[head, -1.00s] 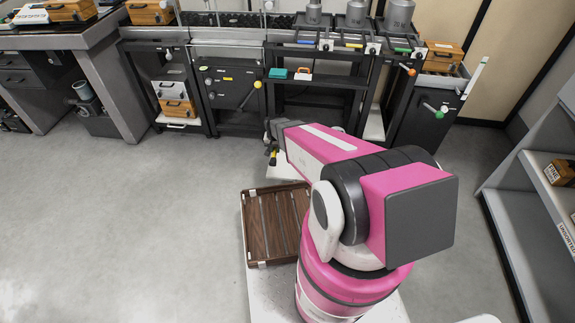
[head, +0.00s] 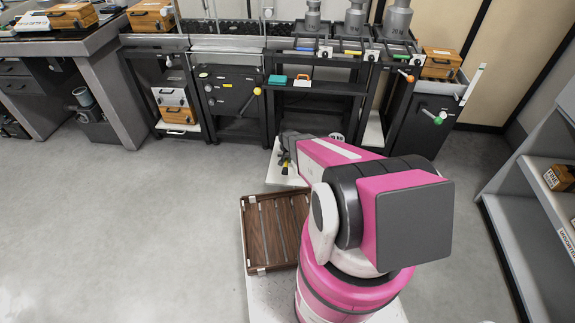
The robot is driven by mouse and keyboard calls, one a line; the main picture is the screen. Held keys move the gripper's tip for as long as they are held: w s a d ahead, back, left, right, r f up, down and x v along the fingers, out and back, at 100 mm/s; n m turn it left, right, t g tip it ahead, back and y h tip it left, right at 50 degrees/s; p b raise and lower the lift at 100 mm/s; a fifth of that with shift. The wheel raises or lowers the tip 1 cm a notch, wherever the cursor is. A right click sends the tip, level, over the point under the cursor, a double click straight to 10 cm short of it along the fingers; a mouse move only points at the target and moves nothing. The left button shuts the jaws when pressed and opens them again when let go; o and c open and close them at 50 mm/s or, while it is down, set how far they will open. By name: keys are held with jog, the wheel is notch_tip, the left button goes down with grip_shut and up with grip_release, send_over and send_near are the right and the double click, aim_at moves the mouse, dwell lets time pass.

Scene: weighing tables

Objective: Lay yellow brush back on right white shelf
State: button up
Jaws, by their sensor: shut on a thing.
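My gripper (head: 284,152) shows small and dark at the far end of my pink arm, partly hidden by it. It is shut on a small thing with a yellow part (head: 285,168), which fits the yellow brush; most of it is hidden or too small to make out. It is held above a pale surface in front of the benches. A pale grey-white shelf unit (head: 513,210) stands at the right edge, well apart from my gripper. A small wooden box (head: 561,177) sits on its upper visible board. The lower board looks empty.
A slatted wooden tray (head: 248,235) lies beside my arm's base. Dark benches (head: 235,95) with metal weights (head: 396,20) and wooden boxes line the back. A grey table (head: 100,38) stands at the left. The floor (head: 130,220) is clear at the left and before the shelf.

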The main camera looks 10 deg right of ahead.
aim_at(287, 164)
jog(key=shift+w+d+f, duration=0.2)
jog(key=shift+f, duration=1.9)
jog(key=shift+f, duration=0.2)
jog(key=o, duration=0.7)
jog(key=shift+r, duration=0.15)
jog(key=r, duration=0.8)
jog(key=s+r, duration=0.1)
jog(key=r, duration=0.3)
jog(key=shift+a, duration=0.15)
jog(key=s+r+n, duration=0.1)
jog(key=s+r, duration=0.6)
jog(key=r, duration=0.3)
jog(key=s+r+n, duration=0.1)
jog(key=s+r, duration=0.7)
jog(key=r, duration=0.1)
jog(key=s+r+n, duration=0.1)
jog(key=s+r, duration=0.6)
jog(key=r, duration=0.3)
jog(key=shift+s+a+r+n+g, duration=0.25)
jog(key=shift+s+r+n+g, duration=0.05)
jog(key=shift+r+g, duration=0.1)
